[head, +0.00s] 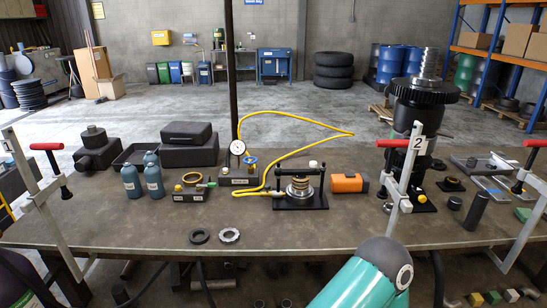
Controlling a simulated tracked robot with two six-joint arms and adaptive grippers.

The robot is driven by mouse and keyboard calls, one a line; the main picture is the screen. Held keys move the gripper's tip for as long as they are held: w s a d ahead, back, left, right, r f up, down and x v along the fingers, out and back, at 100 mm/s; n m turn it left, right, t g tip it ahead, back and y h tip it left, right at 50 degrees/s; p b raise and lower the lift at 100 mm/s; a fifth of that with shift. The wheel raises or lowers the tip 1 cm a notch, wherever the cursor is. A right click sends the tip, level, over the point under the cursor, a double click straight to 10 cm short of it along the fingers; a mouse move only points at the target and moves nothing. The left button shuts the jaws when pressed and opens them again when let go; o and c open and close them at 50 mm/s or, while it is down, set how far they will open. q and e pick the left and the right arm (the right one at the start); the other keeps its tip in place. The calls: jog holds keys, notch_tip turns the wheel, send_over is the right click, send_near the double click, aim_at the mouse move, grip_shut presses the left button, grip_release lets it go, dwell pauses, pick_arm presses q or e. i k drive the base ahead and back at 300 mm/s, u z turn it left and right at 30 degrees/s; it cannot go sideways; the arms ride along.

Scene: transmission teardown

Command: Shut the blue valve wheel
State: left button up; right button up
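The small blue valve wheel (250,160) sits on top of a dark block (238,174) near the middle of the table. A round white pressure gauge (238,148) stands on the same block, just left of the wheel. Whether the valve is open or shut cannot be told at this size. A yellow hose (284,118) runs by the block in a wide loop. Neither of my grippers shows in the head view. A teal arm link with a dark round cap, which is mine, shows at the bottom right of centre.
A small press fixture (300,193) and an orange device (348,183) stand right of the block. Left are a brass-ringed block (192,188) and two blue bottles (132,181). Red-handled clamps (402,178) rise at the table's front edge. The front middle of the table (290,228) is mostly clear.

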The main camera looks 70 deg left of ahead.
aim_at(251, 162)
jog(key=z, duration=0.1)
jog(key=i, duration=1.5)
jog(key=u, duration=1.6)
jog(key=i, duration=0.15)
jog(key=u, duration=2)
